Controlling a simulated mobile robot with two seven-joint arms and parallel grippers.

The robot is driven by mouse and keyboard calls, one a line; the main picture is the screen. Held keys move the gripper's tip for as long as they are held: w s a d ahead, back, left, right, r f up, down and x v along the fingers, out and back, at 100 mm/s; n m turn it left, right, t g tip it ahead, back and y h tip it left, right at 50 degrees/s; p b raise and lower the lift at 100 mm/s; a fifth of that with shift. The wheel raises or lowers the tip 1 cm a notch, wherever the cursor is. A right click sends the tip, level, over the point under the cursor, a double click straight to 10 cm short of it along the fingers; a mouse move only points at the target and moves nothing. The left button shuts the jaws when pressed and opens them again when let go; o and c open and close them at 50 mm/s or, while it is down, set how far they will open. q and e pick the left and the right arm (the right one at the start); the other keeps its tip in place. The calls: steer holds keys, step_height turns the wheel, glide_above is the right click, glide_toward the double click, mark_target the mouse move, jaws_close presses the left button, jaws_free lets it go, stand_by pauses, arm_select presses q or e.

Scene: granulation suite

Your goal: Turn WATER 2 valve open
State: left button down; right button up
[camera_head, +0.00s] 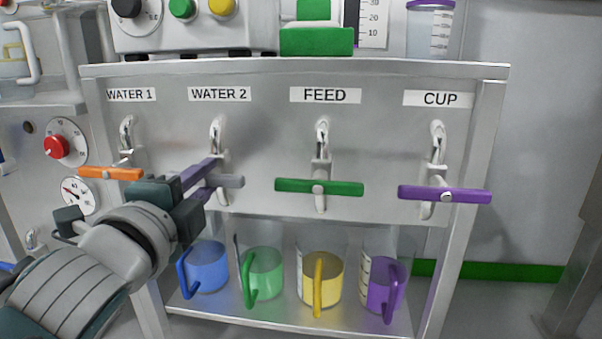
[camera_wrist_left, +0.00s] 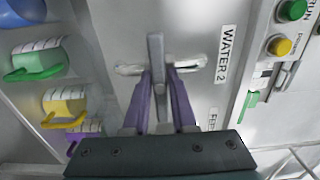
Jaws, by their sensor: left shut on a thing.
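The WATER 2 valve has a grey bar handle (camera_head: 229,181) on a silver tap (camera_head: 217,135) under the WATER 2 label (camera_head: 220,94). The bar lies roughly level, across the tap. My left gripper (camera_head: 212,173) comes in from the left, and its purple fingers are shut on the left part of the bar. In the left wrist view the grey handle (camera_wrist_left: 156,48) stands between the two fingers (camera_wrist_left: 159,85), beside the WATER 2 label (camera_wrist_left: 226,55). The fingers hide part of the handle. My right gripper is not in view.
An orange WATER 1 handle (camera_head: 112,173) is close to my left wrist. A green FEED handle (camera_head: 318,187) and a purple CUP handle (camera_head: 445,194) are to the right. Blue (camera_head: 207,268), green (camera_head: 262,275), yellow (camera_head: 321,280) and purple (camera_head: 384,288) jugs stand on the shelf below.

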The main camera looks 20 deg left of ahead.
arm_select(q)
steer(key=n+p, duration=0.2)
steer(key=n, duration=0.2)
steer(key=shift+r, duration=0.15)
steer(key=n+p, duration=0.3)
steer(key=n, duration=0.2)
steer(key=n+p, duration=0.2)
steer(key=n, duration=0.3)
steer(key=shift+n+p, duration=0.65)
steer(key=shift+n, duration=1.25)
steer(key=shift+f, duration=0.2)
steer(key=c, duration=0.7)
jaws_free()
